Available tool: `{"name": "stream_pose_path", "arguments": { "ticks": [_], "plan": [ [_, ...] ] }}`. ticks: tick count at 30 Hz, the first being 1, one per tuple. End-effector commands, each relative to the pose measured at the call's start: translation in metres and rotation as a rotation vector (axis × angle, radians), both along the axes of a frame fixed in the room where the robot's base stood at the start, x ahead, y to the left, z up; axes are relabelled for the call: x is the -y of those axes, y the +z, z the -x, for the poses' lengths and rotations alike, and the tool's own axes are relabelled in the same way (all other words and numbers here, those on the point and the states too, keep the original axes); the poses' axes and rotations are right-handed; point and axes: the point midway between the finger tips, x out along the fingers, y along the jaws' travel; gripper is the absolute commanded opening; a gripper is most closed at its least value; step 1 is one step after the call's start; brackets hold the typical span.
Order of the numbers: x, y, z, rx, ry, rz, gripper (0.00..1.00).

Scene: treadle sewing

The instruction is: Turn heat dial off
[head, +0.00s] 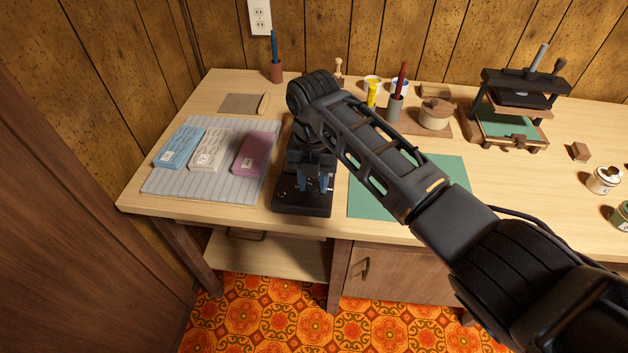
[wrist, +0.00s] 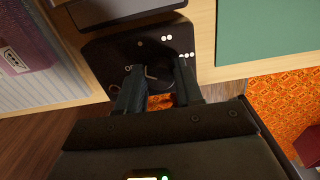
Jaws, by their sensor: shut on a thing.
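The heat dial (wrist: 158,72) is a small dark round knob on a black base plate (wrist: 105,50) in the wrist view. White dots and a partly covered white letter mark sit around it. My gripper (wrist: 159,78) has one finger on each side of the dial and is shut on it. In the head view, my gripper (head: 314,183) points down over the front of the black machine (head: 290,204) at the bench's front edge. My wrist and fingers hide the dial there, and I cannot read its setting.
Left of the machine, a grey ribbed mat (head: 170,185) holds blue, white and mauve blocks. A green mat (head: 365,200) lies close on the right. A small press (head: 515,115), pots and cups stand farther back and right on the wooden bench (head: 515,195).

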Motion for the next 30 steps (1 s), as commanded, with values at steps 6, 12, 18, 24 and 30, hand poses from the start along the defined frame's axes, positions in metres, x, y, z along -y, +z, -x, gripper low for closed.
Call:
{"name": "stream_pose_path", "arguments": {
  "ticks": [6, 12, 18, 24, 30],
  "plan": [
    [-0.0014, -0.0001, 0.0002, 0.001, 0.145, -0.001, 0.05],
    [-0.0019, 0.0003, 0.0003, 0.001, 0.229, -0.001, 0.05],
    [-0.0022, 0.0005, 0.0006, 0.000, 0.267, -0.001, 0.05],
    [-0.0022, 0.0006, 0.0007, 0.000, 0.275, -0.001, 0.05],
    [-0.0021, 0.0006, 0.0007, 0.000, 0.274, -0.001, 0.05]
  ]
}}
